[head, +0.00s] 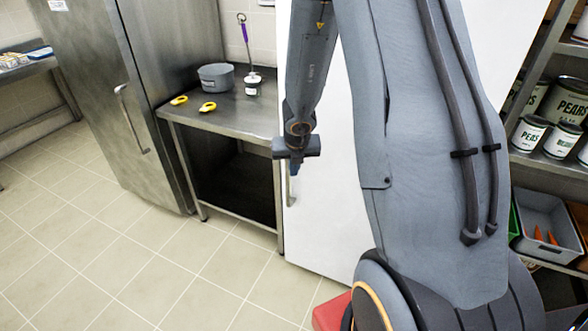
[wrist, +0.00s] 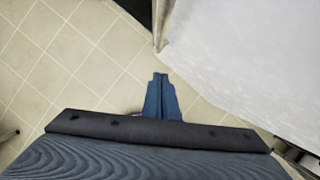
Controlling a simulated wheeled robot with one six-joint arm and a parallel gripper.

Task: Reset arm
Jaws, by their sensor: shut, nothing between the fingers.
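My gripper (head: 293,168) hangs from my arm near the middle of the head view, in front of the white door or panel (head: 335,190). It points down over the tiled floor. In the wrist view its fingers (wrist: 160,80) are together, with nothing between them. The wrist view shows bare floor tiles beyond the fingertips and a white surface on the right.
A steel table (head: 245,112) left of my gripper holds a grey pot (head: 216,77), two yellow items (head: 208,107) and a purple-handled tool (head: 243,28). A steel fridge (head: 105,90) stands further left. Shelves with cans (head: 530,133) stand right. Floor at left is clear.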

